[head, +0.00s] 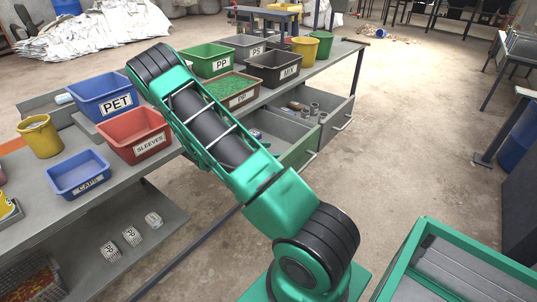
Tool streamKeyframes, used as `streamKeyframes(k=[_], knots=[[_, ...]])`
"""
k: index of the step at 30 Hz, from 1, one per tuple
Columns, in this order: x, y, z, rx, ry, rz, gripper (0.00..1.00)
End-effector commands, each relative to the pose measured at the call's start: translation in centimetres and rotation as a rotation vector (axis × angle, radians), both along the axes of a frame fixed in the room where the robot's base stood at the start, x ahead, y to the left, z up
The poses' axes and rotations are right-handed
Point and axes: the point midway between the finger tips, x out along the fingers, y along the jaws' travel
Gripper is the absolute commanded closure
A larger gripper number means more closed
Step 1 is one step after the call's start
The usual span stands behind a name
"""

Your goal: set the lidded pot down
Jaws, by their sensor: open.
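I see no lidded pot in the head view. My green and black arm reaches from the lower right up across the workbench (215,130) to the upper left. My gripper is not in view, so I cannot see what it is near. The arm hides part of the bench top behind it.
Bins on the bench include a blue PET bin (102,97), a red SLEEVES bin (134,134), a blue CAPS bin (77,175) and a black MIX bin (275,69). A yellow bucket (40,136) stands left. Open drawers (318,132) jut out.

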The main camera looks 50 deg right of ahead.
Motion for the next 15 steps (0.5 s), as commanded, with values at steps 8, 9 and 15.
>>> streamKeyframes(k=[8, 9, 15], knots=[[0.4, 1.8, 2.0, 0.001, -0.002, 0.005, 0.31], [0.5, 2.6, 2.4, 0.002, -0.002, 0.006, 0.31], [0.8, 6.4, 4.2, 0.001, -0.003, 0.005, 0.31]])
